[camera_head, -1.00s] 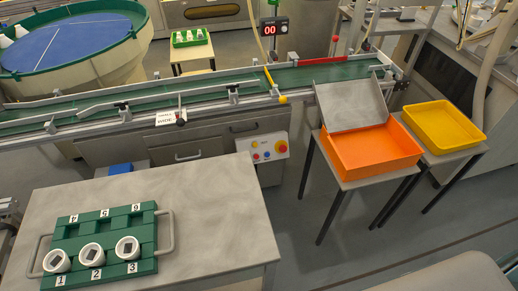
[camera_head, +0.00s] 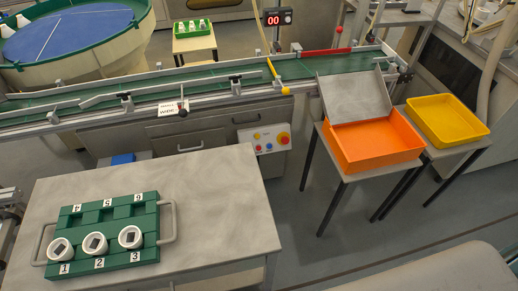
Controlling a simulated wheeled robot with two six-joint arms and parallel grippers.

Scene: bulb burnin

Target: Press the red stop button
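A red button (camera_head: 284,139) with a yellow surround sits at the right end of a small light control panel (camera_head: 264,141). The panel is on the front of the conveyor bench, behind the right far corner of the grey table. Smaller yellow, red and blue controls sit to its left on the same panel. Nothing covers the red button. Neither of my grippers shows in the head view.
The grey table (camera_head: 215,195) in front bears a green rack (camera_head: 151,250) with three white cups. The conveyor (camera_head: 210,80) runs across behind. An orange bin (camera_head: 375,147) and a yellow tray (camera_head: 447,120) stand right on small tables. Open floor lies between.

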